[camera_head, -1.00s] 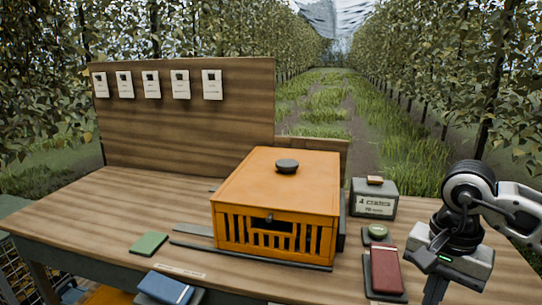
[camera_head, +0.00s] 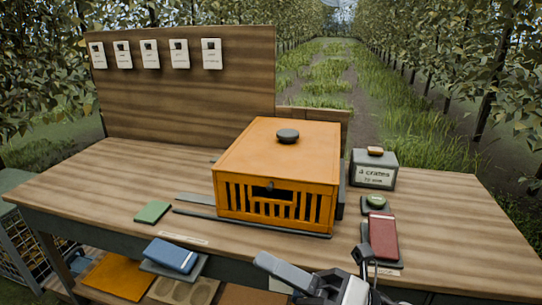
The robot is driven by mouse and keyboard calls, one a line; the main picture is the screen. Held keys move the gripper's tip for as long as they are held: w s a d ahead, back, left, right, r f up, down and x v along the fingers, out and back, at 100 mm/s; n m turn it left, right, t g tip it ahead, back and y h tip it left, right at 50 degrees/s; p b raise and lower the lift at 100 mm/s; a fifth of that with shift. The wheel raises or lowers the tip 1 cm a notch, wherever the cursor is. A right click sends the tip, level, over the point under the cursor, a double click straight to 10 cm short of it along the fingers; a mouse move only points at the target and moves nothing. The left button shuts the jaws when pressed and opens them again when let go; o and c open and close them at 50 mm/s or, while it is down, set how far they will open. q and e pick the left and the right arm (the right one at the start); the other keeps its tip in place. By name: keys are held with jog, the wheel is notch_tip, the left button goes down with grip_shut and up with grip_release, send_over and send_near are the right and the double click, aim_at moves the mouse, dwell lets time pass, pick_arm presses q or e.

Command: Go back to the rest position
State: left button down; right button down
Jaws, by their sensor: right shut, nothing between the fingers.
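My right gripper (camera_head: 364,258) is low in the head view, at the front edge of the bench, with its dark fingers shut and nothing between them. Part of my right arm is folded beside it at the bottom of the picture and hides a bit of the bench's front. My left gripper is out of view. The closed orange crate (camera_head: 277,160) with a dark round knob (camera_head: 287,136) on its lid stands on the wooden bench (camera_head: 110,190), behind the gripper and apart from it.
Right of the crate are a grey labelled box (camera_head: 373,173), a round green button (camera_head: 376,201) and a red block (camera_head: 383,237) close to the gripper. A green pad (camera_head: 153,212) lies left. The bench's far right is clear.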

jog(key=w+d+f+m+t+h, duration=0.1)
jog(key=d+f+m+t+h, duration=0.5)
jog(key=m, duration=0.7)
jog(key=w+d+f+m+t+h, duration=0.2)
jog(key=d+f+m+t+h, duration=0.15)
jog(key=f+m+h, duration=0.8)
jog(key=s+d+f+m+g, duration=0.3)
jog(key=s+f+m+g, duration=0.2)
jog(key=s+f+m, duration=0.4)
jog(key=shift+s+d+m, duration=0.3)
jog(key=shift+d+m, duration=0.05)
jog(key=shift+m, duration=0.9)
jog(key=shift+h, duration=0.25)
